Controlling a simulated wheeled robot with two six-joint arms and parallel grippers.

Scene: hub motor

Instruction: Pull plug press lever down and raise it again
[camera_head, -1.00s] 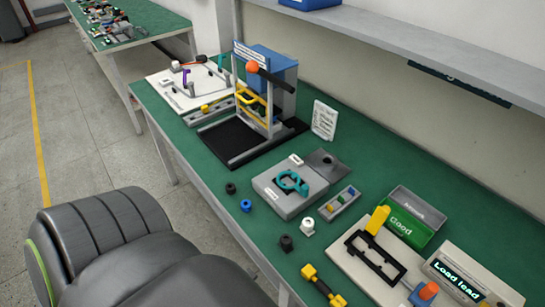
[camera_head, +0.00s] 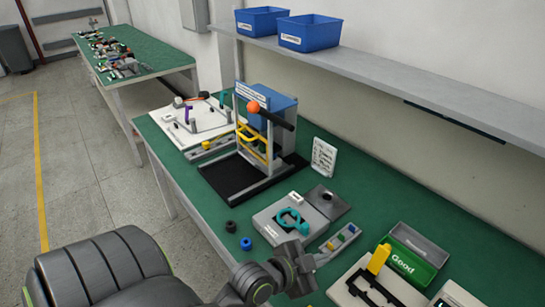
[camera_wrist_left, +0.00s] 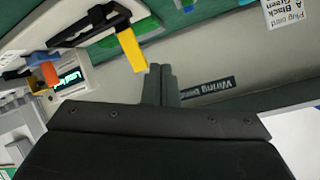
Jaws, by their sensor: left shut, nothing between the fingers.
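The plug press (camera_head: 255,140) stands on the green bench as an upright grey frame with a blue box behind and a black base. Its lever (camera_head: 276,118) is a dark bar with an orange ball (camera_head: 253,106), near the top of the frame. My left gripper (camera_head: 307,262) is in front of the grey fixture, well to the right of and nearer than the press, apart from the lever. In the left wrist view its fingers (camera_wrist_left: 161,82) are together with nothing between them; the lever does not show there. My right gripper is not in view.
A grey fixture with a teal ring (camera_head: 290,219), a small parts tray (camera_head: 340,238) and a green "Good" bin (camera_head: 408,263) lie right of the press. A white card (camera_head: 323,157) stands beside it. A shelf (camera_head: 400,82) with blue bins (camera_head: 310,33) overhangs the back.

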